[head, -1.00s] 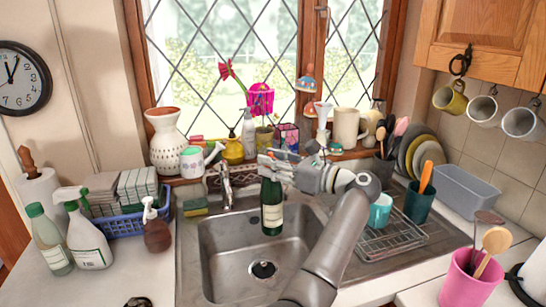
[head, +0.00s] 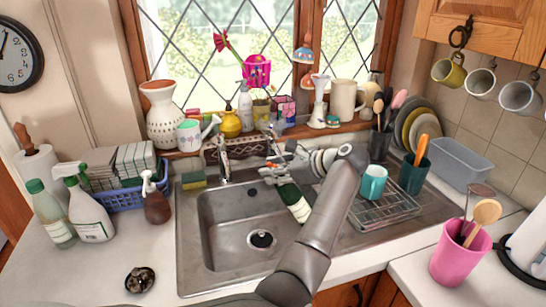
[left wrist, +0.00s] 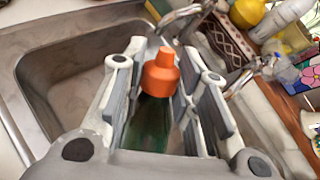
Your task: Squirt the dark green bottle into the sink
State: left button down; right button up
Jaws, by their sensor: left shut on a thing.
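The dark green bottle (head: 289,196) has a pale label and hangs tilted over the right side of the sink. Its base points down to the right and its neck end up to the left. My left gripper (head: 276,176) is shut on it near the neck. In the left wrist view, the bottle (left wrist: 148,125) lies between the fingers of the gripper (left wrist: 160,88), with its orange cap (left wrist: 160,74) at the front. The steel sink (head: 220,222) has a drain (head: 262,239) in its empty basin. My right gripper is not in view.
The tap (head: 223,160) stands behind the basin. A drying rack (head: 385,212) with a teal mug (head: 373,182) is on the right. Spray bottles (head: 88,212) and a blue basket (head: 120,197) stand on the left. The sill behind is crowded. The basin is free.

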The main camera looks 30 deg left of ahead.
pick_arm(q)
notch_tip(320, 180, down, 3)
jog(key=shift+d+r+n+t+h+p, duration=0.15)
jog(key=shift+n+t+h+p, duration=0.4)
jog(key=shift+h, duration=0.65)
notch_tip(320, 180, down, 14)
jog(key=n+t+h+b, duration=0.3)
jog(key=t+h+b, duration=0.2)
jog(key=h+b, duration=0.4)
jog(key=shift+w+r+t+h, duration=0.15)
jog(key=shift+r+t+h, duration=0.15)
jog(key=shift+h, duration=1.2)
jog(key=shift+r, duration=0.1)
